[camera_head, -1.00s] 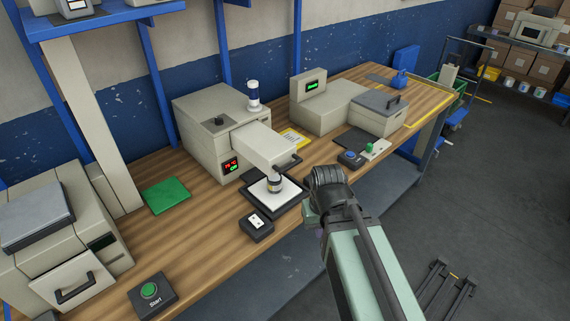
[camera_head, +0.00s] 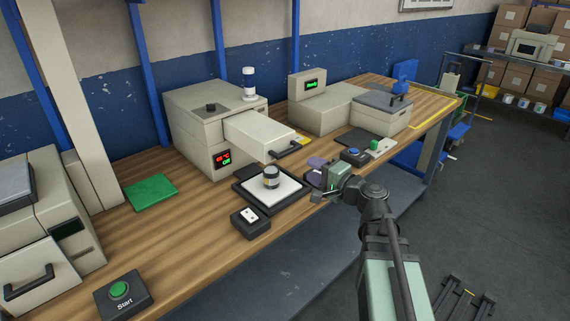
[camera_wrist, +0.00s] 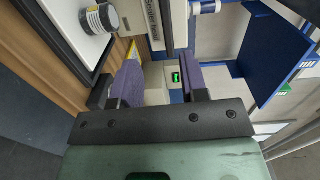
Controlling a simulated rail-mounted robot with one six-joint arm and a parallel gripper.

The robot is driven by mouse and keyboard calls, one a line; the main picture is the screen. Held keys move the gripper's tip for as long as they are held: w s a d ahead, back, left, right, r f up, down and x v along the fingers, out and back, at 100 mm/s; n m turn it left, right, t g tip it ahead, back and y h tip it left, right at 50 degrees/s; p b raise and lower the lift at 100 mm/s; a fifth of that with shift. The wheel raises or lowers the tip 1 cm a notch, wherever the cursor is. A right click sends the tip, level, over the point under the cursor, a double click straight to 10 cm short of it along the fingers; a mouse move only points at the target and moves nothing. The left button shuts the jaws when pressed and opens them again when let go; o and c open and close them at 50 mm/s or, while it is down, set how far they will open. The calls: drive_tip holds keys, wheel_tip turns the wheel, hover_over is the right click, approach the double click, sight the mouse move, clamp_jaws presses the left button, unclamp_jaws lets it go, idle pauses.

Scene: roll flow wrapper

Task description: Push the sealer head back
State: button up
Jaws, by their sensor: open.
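The sealer head (camera_head: 262,136) is a beige block sticking out of the front of the beige sealer machine (camera_head: 190,140). A black handle (camera_head: 285,150) is on its front end. A dark-lidded jar (camera_head: 271,177) stands on a white plate in a black tray (camera_head: 285,192) just below and in front of the head. My gripper (camera_head: 315,171), with purple fingers, is open and empty, to the right of the tray and apart from the handle. In the wrist view, the lettered side of the sealer head (camera_wrist: 154,22) shows beyond the open fingers (camera_wrist: 160,80), with the jar (camera_wrist: 102,18) at upper left.
A small black box (camera_head: 250,222) sits in front of the tray. A blue-button box (camera_head: 354,156) and a second beige machine (camera_head: 330,108) stand to the right. A green mat (camera_head: 151,191) lies on the wooden bench at left. A Start button (camera_head: 119,290) is at front left.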

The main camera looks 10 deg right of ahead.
sight(291, 152)
drive_tip(key=shift+m+t, duration=0.3)
drive_tip(key=shift+m, duration=0.1)
drive_tip(key=x, duration=1.1)
drive_tip(key=shift+w+d+r, duration=0.15)
drive_tip(key=shift+d+r, duration=0.15)
drive_tip(key=shift+d, duration=0.05)
clamp_jaws()
